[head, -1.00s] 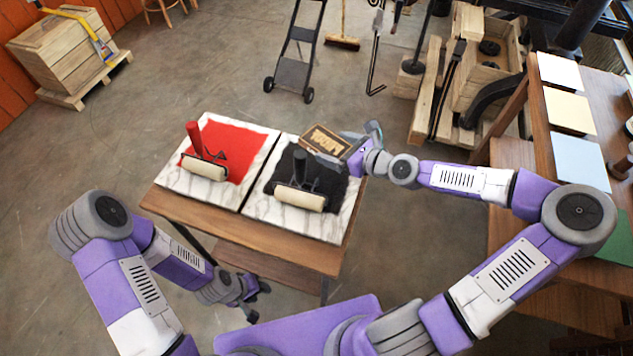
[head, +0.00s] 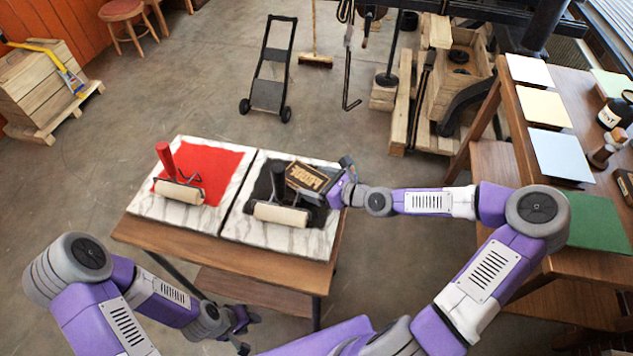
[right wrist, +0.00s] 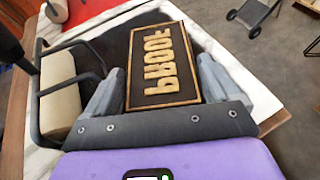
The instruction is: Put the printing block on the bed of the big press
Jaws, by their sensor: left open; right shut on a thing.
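The printing block (head: 306,178) is a dark rectangle with a wooden edge and raised tan letters facing up. My right gripper (head: 338,182) is shut on it, holding it over the black ink slab (head: 262,187). In the right wrist view the block (right wrist: 150,92) sits between the two grey fingers of the right gripper (right wrist: 162,85). I cannot tell whether its underside touches the ink. My left gripper (head: 240,325) is open and empty, low at the near edge of the small table.
A red ink slab (head: 210,170) with a roller (head: 178,190) lies left of the black one. Another roller (head: 281,214) rests on the black slab beside the block. A wooden table (head: 520,140) with paper sheets and bottles stands right.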

